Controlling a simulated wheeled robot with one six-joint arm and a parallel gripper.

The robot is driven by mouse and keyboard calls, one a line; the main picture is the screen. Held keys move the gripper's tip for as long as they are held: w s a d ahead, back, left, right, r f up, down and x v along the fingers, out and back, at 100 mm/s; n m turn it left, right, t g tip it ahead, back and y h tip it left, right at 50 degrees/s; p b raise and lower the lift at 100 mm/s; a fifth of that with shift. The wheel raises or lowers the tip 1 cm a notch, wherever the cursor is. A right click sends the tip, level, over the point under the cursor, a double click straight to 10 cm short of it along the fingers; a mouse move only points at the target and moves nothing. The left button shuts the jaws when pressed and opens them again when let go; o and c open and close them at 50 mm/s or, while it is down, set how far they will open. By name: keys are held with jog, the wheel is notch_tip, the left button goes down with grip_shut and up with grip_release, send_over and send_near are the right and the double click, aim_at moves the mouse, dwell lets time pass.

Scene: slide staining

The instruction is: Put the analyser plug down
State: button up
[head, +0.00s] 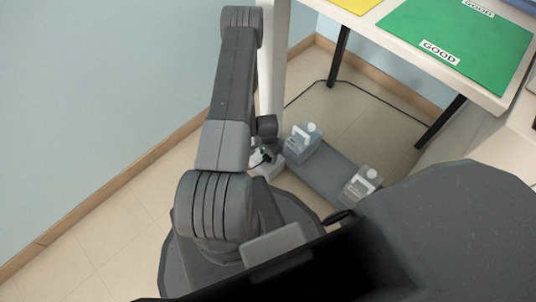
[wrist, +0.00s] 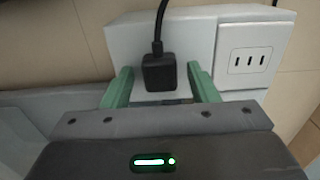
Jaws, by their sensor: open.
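The analyser plug is a black block (wrist: 159,72) with a black cable rising from its top. It stands against a white socket block (wrist: 125,42); I cannot tell whether its prongs are in a socket. A bare outlet with three slots (wrist: 248,62) shows just to its right. My gripper (wrist: 160,78) is open, with one green finger on each side of the plug and gaps visible between. In the head view the white socket block (head: 266,168) is low by the floor, partly behind my arm. The plug and fingers are mostly hidden there.
Two pale units with white handles (head: 303,137) (head: 362,184) stand on a grey base right of the socket block. A table with a green GOOD mat (head: 455,42) and a yellow mat (head: 355,4) is above right. The wall (head: 95,85) is at left.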

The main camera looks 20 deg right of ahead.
notch_tip(320, 180, up, 13)
jog(key=p, duration=0.7)
jog(key=shift+f, duration=0.1)
notch_tip(320, 180, down, 13)
jog(key=b, duration=0.7)
jog(key=shift+f+b, duration=0.15)
jog(key=shift+b, duration=0.2)
jog(key=shift+r+p, duration=0.5)
jog(key=shift+r, duration=0.1)
